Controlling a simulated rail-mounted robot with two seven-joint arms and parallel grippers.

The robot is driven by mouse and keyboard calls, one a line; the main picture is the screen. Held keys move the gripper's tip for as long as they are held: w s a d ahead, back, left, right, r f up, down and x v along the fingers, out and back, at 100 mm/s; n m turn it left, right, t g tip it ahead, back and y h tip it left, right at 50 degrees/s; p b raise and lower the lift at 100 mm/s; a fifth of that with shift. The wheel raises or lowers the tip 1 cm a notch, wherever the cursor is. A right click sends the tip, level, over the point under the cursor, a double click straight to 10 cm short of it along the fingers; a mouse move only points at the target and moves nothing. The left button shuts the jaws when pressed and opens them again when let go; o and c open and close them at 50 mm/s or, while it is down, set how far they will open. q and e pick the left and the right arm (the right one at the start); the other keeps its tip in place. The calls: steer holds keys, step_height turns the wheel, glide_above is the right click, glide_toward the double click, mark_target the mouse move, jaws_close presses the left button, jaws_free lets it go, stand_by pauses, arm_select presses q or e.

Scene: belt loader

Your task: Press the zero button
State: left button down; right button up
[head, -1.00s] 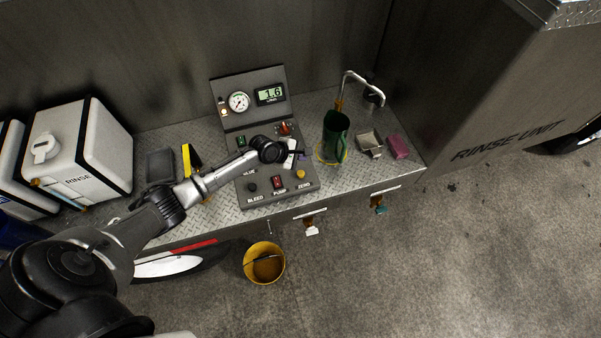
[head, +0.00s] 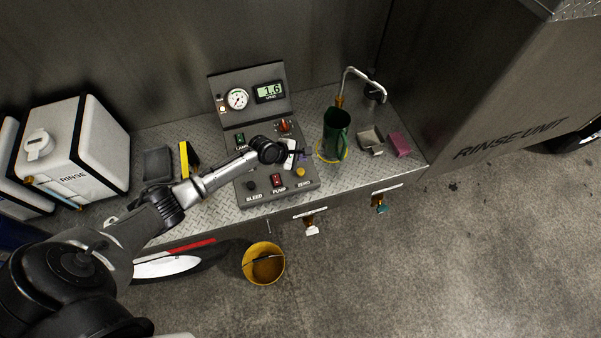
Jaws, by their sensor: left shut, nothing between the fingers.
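The control panel (head: 262,190) sits on the metal bench. The yellow zero button (head: 300,172) is at its lower right, above the ZERO label. The red PUMP switch (head: 277,181) and the dark BLEED knob (head: 250,186) lie to its left. My left arm reaches in from the left, and my left gripper (head: 302,154) is over the right part of the panel, a little beyond the zero button in the picture. Its fingers are shut and small in view; the button shows uncovered. Whether they touch anything is unclear. My right gripper is out of view.
The upright panel holds a round gauge (head: 237,98) and a display (head: 270,91) reading 1.6. A green jug (head: 336,134), a grey tray (head: 371,142) and a pink sponge (head: 399,144) stand right of the panel. A yellow bucket (head: 254,254) is on the floor.

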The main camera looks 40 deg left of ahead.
arm_select(q)
steer(key=b, duration=0.4)
glide_above(301, 172)
step_height(301, 172, down, 5)
steer(key=shift+s+r, duration=0.1)
steer(key=shift+f+b, duration=0.6)
steer(key=shift+f, duration=0.35)
steer(key=shift+f, duration=0.1)
stand_by(0.9)
steer(key=shift+f, duration=0.1)
steer(key=shift+f, duration=0.2)
